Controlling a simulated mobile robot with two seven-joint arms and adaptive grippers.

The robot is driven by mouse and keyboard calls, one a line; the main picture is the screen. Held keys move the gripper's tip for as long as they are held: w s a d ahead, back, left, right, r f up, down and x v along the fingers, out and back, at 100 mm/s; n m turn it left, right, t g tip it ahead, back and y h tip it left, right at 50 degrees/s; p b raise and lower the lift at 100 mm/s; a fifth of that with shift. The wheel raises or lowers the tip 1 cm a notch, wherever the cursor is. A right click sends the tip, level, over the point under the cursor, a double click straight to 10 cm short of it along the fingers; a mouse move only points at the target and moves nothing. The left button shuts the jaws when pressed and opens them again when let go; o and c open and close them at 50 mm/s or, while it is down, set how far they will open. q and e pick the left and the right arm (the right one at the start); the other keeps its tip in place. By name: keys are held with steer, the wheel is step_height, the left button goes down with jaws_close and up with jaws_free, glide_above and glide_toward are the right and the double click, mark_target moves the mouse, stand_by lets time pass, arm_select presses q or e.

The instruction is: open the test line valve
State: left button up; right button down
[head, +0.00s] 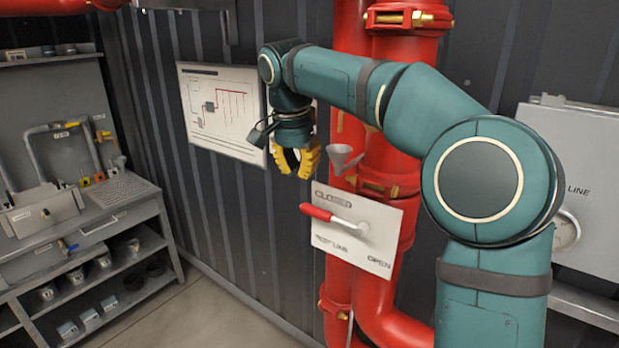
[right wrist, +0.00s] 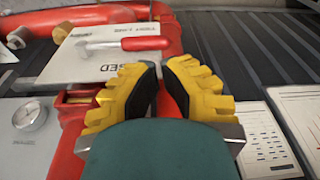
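The test line valve is a red-handled lever (head: 335,217) on a white plate (head: 378,245) fixed to red pipework. The plate reads CLOSED at the top, TEST LINE at lower left and OPEN at lower right. The lever points left from its pivot, handle end slightly up. My right gripper (head: 296,163) has yellow fingers, is open and empty, and hangs above and left of the handle, apart from it. In the right wrist view, the plate (right wrist: 92,62) and red handle (right wrist: 146,43) appear upside down beyond the fingers (right wrist: 160,75). My left gripper is out of view.
A grey funnel (head: 342,158) sits on the pipe just above the plate. A diagram board (head: 222,108) hangs on the dark ribbed wall. A grey cabinet with a gauge (head: 567,230) is at right. A shelf bench (head: 100,230) stands at left; the floor between is clear.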

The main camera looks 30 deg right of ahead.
step_height(320, 180, up, 6)
steer(key=m, duration=0.2)
glide_above(320, 209)
steer(key=a, duration=0.3)
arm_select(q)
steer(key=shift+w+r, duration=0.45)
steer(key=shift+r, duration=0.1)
arm_select(e)
steer(key=shift+s+d+f, duration=0.2)
steer(key=shift+s+d, duration=0.05)
steer(key=shift+s, duration=0.05)
steer(key=shift+f, duration=0.1)
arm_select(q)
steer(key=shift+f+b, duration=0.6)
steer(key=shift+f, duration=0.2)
arm_select(e)
steer(key=f, duration=0.4)
steer(key=d+f, duration=0.1)
steer(key=f, duration=0.4)
steer(key=w+d+f, duration=0.1)
steer(key=f, duration=0.3)
steer(key=shift+d+f, duration=0.25)
steer(key=shift+f, duration=0.05)
steer(key=shift+s+n, duration=0.1)
steer(key=shift+n, duration=0.2)
